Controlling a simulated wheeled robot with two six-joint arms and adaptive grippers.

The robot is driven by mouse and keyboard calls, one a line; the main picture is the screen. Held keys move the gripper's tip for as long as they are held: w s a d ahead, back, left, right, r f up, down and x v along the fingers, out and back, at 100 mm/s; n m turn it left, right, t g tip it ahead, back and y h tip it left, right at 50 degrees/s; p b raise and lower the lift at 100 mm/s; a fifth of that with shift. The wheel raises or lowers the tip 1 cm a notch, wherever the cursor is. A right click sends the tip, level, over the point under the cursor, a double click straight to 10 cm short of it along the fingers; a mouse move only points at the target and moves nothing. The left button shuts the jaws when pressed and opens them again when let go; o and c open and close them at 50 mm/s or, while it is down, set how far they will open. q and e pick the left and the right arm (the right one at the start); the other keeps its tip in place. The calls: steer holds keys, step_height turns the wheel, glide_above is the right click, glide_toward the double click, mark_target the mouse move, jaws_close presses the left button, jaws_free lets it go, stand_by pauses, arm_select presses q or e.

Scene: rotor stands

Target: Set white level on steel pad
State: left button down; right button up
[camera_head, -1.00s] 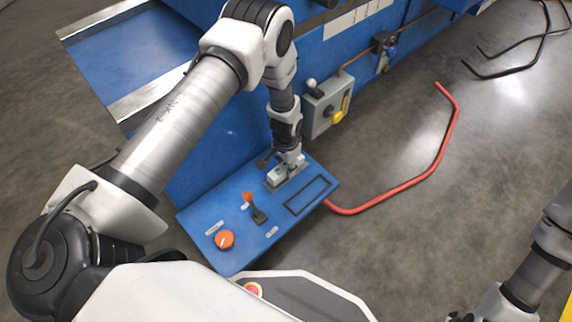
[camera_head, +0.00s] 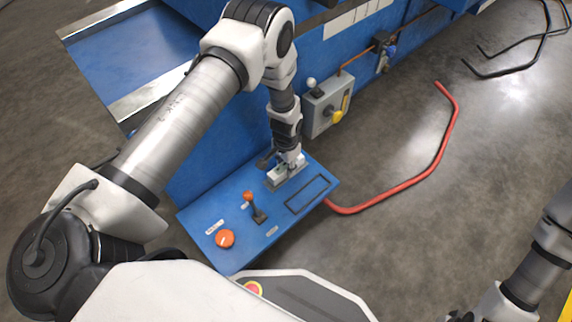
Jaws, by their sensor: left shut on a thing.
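My left gripper (camera_head: 287,170) reaches down to the back edge of the blue control panel and is shut on the white level (camera_head: 278,174), a small pale block. The steel pad (camera_head: 271,186) is a grey plate on the panel directly under the level. The level looks to be at or just above the pad; I cannot tell whether they touch. The fingers partly hide both.
The blue panel (camera_head: 222,212) also carries an orange knob (camera_head: 225,239), an orange-tipped lever (camera_head: 254,207) and a black rectangular outline (camera_head: 307,195). A grey switch box (camera_head: 325,108) is on the blue machine behind.

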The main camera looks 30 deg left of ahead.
arm_select(q)
steer(key=shift+f, duration=0.25)
steer(key=c, duration=0.7)
jaws_free()
step_height(320, 180, up, 13)
steer(key=p, duration=1.1)
